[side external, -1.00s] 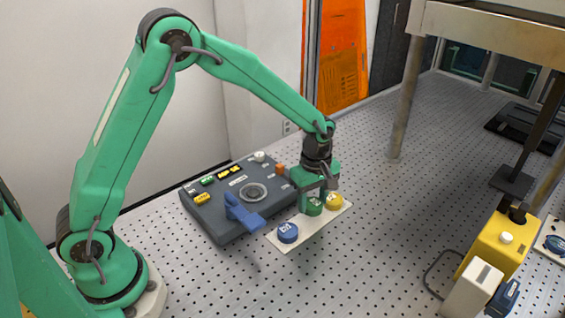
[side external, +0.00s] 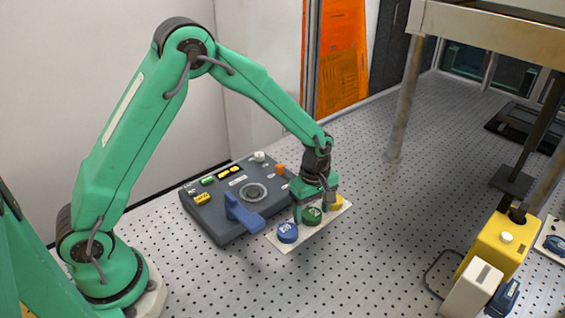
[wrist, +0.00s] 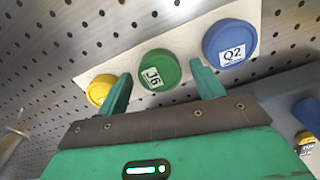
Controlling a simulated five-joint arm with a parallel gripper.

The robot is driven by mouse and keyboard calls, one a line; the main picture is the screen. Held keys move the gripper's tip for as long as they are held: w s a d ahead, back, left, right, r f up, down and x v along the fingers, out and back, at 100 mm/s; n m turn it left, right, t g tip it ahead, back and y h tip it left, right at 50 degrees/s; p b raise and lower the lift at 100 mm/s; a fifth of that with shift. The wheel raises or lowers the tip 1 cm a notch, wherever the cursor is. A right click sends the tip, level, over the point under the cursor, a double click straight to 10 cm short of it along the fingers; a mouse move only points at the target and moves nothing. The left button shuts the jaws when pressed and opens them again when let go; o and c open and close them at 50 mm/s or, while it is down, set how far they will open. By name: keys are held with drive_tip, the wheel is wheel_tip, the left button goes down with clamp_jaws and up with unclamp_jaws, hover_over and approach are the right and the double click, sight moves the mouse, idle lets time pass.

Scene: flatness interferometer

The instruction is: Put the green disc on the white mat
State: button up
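The green disc (side external: 312,216), labelled J6, lies on the white mat (side external: 283,248) between the blue disc (side external: 288,233) and the yellow disc (side external: 336,202). In the wrist view the green disc (wrist: 158,69) is in the middle, with the blue disc (wrist: 230,43) to its right and the yellow disc (wrist: 100,89) to its left. The white mat (wrist: 190,38) shows around them. My gripper (side external: 315,205) is open just above the green disc. In the wrist view its fingers (wrist: 161,72) are on either side of the disc, with gaps.
A dark grey console (side external: 215,222) with a blue lever (side external: 243,212) stands close left of the mat. A yellow instrument (side external: 500,245) and a metal table leg (side external: 405,105) stand to the right. The perforated tabletop (side external: 400,215) between is clear.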

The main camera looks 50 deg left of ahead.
sight(310, 213)
drive_tip(key=shift+r, duration=0.1)
wheel_tip(310, 213, up, 12)
idle(0.9)
drive_tip(key=shift+r, duration=0.15)
idle(0.3)
drive_tip(key=s+a+r+m+t, duration=0.3)
drive_tip(key=s+a+r+m, duration=0.2)
drive_tip(key=s+r+m, duration=0.45)
drive_tip(key=s+a+r+m+t, duration=0.1)
drive_tip(key=s+m, duration=0.5)
drive_tip(key=s, duration=0.8)
drive_tip(key=shift+a+r+t, duration=0.35)
drive_tip(key=shift+a+t, duration=0.45)
drive_tip(key=shift+a, duration=0.4)
